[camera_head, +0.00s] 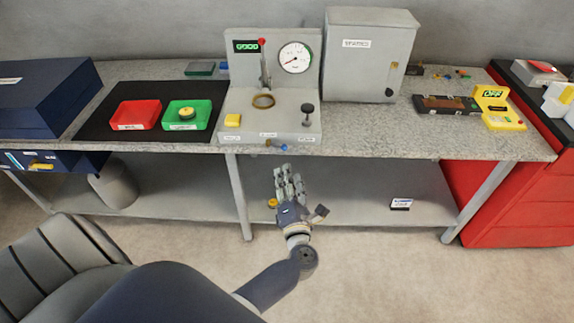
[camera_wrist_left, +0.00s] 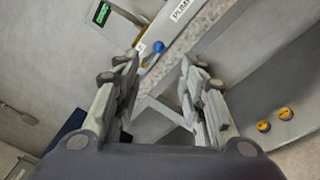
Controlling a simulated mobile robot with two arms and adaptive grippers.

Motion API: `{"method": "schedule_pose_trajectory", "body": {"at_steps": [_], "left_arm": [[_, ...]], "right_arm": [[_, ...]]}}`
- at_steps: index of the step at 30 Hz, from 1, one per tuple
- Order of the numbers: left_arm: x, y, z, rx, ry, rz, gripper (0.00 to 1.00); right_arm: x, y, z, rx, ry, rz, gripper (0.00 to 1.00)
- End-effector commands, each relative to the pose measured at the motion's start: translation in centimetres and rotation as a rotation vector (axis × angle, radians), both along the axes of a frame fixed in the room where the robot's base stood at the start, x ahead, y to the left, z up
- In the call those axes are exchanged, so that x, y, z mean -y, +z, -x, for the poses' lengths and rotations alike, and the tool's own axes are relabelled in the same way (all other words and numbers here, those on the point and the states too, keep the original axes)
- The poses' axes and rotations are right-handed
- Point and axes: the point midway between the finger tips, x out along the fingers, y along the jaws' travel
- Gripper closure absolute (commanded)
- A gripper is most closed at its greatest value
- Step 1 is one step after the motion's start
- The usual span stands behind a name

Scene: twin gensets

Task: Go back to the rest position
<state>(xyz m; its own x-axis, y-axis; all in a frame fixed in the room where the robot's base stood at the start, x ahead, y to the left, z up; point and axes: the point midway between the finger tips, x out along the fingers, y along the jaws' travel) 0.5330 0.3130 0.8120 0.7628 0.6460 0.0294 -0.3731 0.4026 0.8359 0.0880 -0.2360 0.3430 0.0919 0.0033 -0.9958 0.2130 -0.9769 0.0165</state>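My left gripper (camera_head: 287,180) is in front of the workbench, in the lower middle of the head view. Its fingers point toward the bench front below the pump stand (camera_head: 235,105). In the left wrist view the two fingers of my left gripper (camera_wrist_left: 158,65) stand apart with nothing between them. A blue knob (camera_wrist_left: 158,46) on the stand's front edge shows beyond the fingers. My right gripper is in neither view.
The bench (camera_head: 360,135) carries a red tray (camera_head: 140,112), a green tray (camera_head: 187,124), a grey cabinet (camera_head: 366,65) and a yellow meter (camera_head: 500,118). A red tool cabinet (camera_head: 515,190) stands at right. Open floor (camera_head: 400,280) lies in front.

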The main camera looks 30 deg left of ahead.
Motion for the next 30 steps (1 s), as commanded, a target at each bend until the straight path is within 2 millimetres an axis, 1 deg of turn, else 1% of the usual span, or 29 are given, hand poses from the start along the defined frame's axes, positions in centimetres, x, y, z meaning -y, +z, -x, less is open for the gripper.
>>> {"method": "schedule_pose_trajectory", "body": {"at_steps": [3, 6, 23, 26, 29, 30], "left_arm": [[0.9, -0.1, 1.1, -0.001, -0.001, 0.001, 0.62], [1.3, 0.0, 1.5, 0.001, 0.0, 0.001, 0.62], [1.4, -0.1, 1.5, -0.004, -0.004, -0.007, 0.62], [1.9, -1.2, 1.4, -0.049, -0.043, -0.071, 0.62], [3.6, -3.9, 1.1, -0.163, -0.147, -0.233, 0.62], [4.6, -5.6, 1.1, -0.23, -0.209, -0.323, 0.62]], "right_arm": [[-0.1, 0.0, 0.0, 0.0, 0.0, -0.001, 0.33], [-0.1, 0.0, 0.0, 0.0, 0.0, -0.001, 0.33], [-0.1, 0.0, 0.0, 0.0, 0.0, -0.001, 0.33], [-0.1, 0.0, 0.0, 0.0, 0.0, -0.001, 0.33], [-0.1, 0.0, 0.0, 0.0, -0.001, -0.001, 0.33], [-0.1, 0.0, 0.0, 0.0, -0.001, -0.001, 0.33]]}}
